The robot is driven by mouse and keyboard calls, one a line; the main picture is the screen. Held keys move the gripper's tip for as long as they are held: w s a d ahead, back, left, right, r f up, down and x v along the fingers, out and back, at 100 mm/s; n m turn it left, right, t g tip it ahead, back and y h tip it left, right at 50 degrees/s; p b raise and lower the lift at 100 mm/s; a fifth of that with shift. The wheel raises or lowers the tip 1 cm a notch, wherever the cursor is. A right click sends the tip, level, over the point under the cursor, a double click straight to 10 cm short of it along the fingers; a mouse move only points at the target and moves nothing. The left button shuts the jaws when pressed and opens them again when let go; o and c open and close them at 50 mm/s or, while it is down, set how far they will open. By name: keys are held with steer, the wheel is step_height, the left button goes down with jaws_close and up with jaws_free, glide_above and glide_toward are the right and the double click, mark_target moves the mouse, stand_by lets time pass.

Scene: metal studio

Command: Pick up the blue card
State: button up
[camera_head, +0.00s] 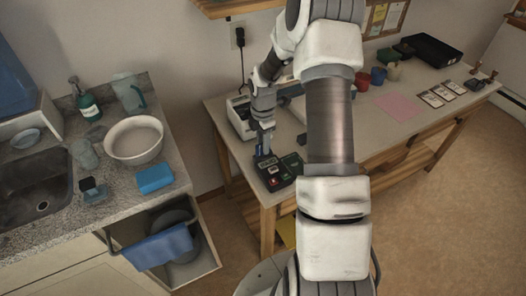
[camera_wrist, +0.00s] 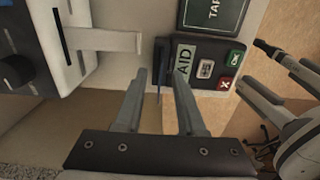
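A thin dark blue upright piece, likely the blue card seen edge-on (camera_wrist: 158,72), stands at the near edge of a black card terminal (camera_wrist: 208,58) in the wrist view. The terminal has a lit screen and green and red keys, and it also shows on the table in the head view (camera_head: 272,180). My gripper (camera_wrist: 161,74) is open, its two fingertips on either side of the blue piece with visible gaps. In the head view my gripper (camera_head: 264,150) points down just above the terminal; the card is hard to make out there.
A dark "TAP" pad (camera_wrist: 214,14) adjoins the terminal. A white machine (camera_head: 240,117) stands close behind my gripper. The wooden table (camera_head: 340,113) also holds a pink sheet (camera_head: 399,106), cups and several cards at right. A counter with a bowl (camera_head: 134,140) is at left.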

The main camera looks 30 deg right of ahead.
jaws_close()
stand_by(0.5)
